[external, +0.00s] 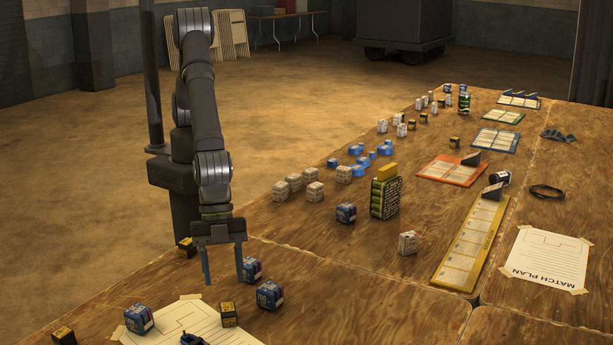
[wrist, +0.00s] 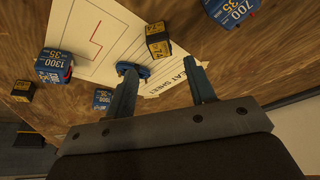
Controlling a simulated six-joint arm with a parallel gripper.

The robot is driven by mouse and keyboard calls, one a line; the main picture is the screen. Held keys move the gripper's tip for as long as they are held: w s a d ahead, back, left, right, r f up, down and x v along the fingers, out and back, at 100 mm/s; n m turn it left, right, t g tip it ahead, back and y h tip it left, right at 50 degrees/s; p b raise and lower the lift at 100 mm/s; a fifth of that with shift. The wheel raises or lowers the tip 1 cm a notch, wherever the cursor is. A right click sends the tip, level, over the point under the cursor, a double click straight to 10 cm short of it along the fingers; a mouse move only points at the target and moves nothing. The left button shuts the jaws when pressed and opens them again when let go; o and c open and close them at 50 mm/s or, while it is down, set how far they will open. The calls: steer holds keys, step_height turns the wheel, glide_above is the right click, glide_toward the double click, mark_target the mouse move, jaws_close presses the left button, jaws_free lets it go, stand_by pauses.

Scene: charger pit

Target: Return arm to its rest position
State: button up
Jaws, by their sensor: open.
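My gripper (external: 222,266) hangs fingers-down above the near left part of the wooden table (external: 330,265). Its two fingers are apart with nothing between them; they also show apart in the wrist view (wrist: 162,92). In the external view, a blue block (external: 251,268) stands just behind or beside the right finger; I cannot tell if they touch. In the wrist view, a small dark blue object (wrist: 134,69) lies on the white sheet (wrist: 88,40), partly hidden by the left finger. My arm rises from its base beside the table.
Blue blocks (external: 139,319) and small black-yellow blocks (external: 229,314) lie around the sheet. A green-black rack with a yellow block on top (external: 386,196) stands mid-table. White blocks (external: 314,191), a yellow tray (external: 470,246) and an orange tray (external: 450,171) lie farther off. The floor left of the table is clear.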

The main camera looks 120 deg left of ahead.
mark_target(227, 306)
steer(key=v, duration=0.5)
steer(key=x, duration=1.3)
steer(key=shift+f, duration=0.25)
steer(key=r, duration=0.3)
steer(key=s+r, duration=0.1)
steer(key=r, duration=0.1)
steer(key=shift+d+r, duration=0.15)
steer(key=shift+r, duration=0.05)
steer(key=s+d+r, duration=0.3)
steer(key=s+r, duration=0.3)
steer(key=s, duration=0.5)
steer(key=s+a+f+m+g+h, duration=0.1)
steer(key=s+a+f+m+g, duration=0.1)
steer(key=s+m, duration=0.6)
steer(key=shift+s+f+m+g, duration=0.25)
steer(key=shift+s+g, duration=0.25)
steer(key=shift+s, duration=1.3)
steer(key=shift+o, duration=0.2)
